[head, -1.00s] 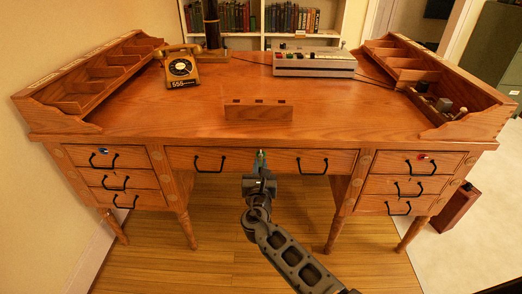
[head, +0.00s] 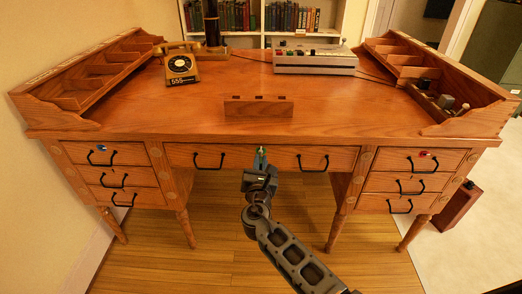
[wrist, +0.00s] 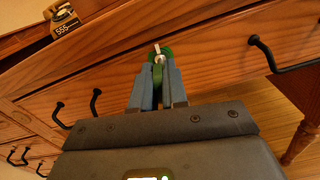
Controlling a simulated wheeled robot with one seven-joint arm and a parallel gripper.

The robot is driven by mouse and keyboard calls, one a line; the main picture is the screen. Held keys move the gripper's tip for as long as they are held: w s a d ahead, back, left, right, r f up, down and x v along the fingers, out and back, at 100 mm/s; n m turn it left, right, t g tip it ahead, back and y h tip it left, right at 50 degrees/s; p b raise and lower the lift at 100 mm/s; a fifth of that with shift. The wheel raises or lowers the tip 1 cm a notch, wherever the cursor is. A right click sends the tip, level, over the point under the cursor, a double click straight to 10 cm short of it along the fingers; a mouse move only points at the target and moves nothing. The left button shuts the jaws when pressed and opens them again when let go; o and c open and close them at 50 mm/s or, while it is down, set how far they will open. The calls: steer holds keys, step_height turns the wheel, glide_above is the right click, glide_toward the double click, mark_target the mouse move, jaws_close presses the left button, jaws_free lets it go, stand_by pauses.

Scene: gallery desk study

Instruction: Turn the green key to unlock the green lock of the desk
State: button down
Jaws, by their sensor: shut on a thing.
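The desk's wide middle drawer (head: 230,158) has the green lock (wrist: 168,52) on its front, partly hidden by my gripper. My gripper (wrist: 157,82) is shut on the green key (wrist: 158,76), whose green head shows between the blue-grey fingers. A silver metal piece shows at the lock, just beyond the fingertips. The key points at the lock; I cannot tell how deep it sits or how far it is turned. In the head view my gripper (head: 261,166) is at the middle of the drawer front, between the two black handles.
A blue lock (head: 100,148) is on the top left drawer and a red lock (head: 425,154) on the top right drawer. A wooden block with slots (head: 258,108), a telephone (head: 181,66) and a grey console (head: 314,61) stand on the desktop. Black handles flank my gripper.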

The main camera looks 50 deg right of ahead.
steer(key=shift+r+m, duration=0.15)
steer(key=shift+m, duration=0.25)
steer(key=shift+b, duration=0.45)
steer(key=shift+m+b, duration=0.8)
steer(key=shift+m, duration=0.7)
steer(key=shift+m+b, duration=0.3)
steer(key=shift+b, duration=0.2)
